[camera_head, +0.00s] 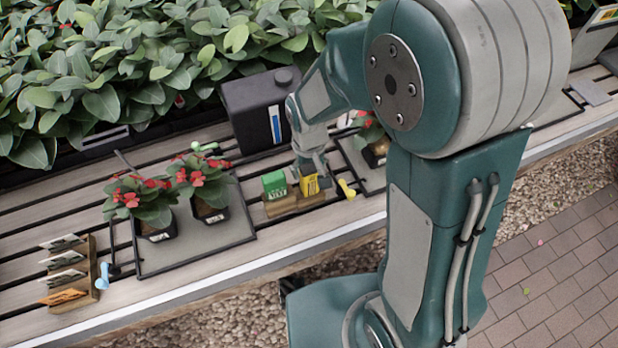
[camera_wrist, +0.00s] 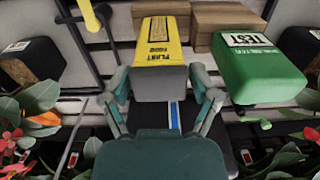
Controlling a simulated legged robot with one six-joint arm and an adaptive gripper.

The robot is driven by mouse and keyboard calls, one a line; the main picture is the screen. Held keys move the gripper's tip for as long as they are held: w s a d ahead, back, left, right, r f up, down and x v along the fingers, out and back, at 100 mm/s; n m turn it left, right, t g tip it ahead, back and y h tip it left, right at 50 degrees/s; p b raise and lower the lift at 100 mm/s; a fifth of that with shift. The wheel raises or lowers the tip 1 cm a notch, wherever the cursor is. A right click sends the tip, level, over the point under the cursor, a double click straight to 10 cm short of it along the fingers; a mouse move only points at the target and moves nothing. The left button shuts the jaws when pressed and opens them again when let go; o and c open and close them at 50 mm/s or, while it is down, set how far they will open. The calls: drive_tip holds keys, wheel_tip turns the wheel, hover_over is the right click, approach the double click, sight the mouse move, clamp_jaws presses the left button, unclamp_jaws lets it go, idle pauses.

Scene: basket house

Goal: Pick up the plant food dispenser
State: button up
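The plant food dispenser is a yellow box with black lettering and a dark grey end. In the wrist view the dispenser (camera_wrist: 163,42) lies between the fingers of my gripper (camera_wrist: 160,88), its grey end towards my palm. The fingers flank the grey end closely on both sides; I cannot tell whether they press on it. In the head view the dispenser (camera_head: 310,187) is at the wooden blocks, below my gripper (camera_head: 311,168), which partly hides it. I cannot tell whether it rests on the wood.
A green box (camera_head: 274,184) labelled TEST stands beside the dispenser on a wooden block (camera_head: 281,205). A black container (camera_head: 262,108) stands behind. Potted red-flowered plants stand on a tray (camera_head: 190,255) at left. A yellow tool (camera_head: 347,189) lies close at right. Leafy bushes (camera_head: 120,65) border the bench's back.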

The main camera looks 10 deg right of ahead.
clamp_jaws()
drive_tip(key=shift+r, duration=0.1)
drive_tip(key=shift+r, duration=0.25)
wheel_tip(320, 180, up, 2)
drive_tip(key=shift+r, duration=0.2)
drive_tip(key=s+r, duration=1)
drive_tip(key=s, duration=0.4)
drive_tip(key=shift+a, duration=0.15)
drive_tip(key=shift+c, duration=1)
unclamp_jaws()
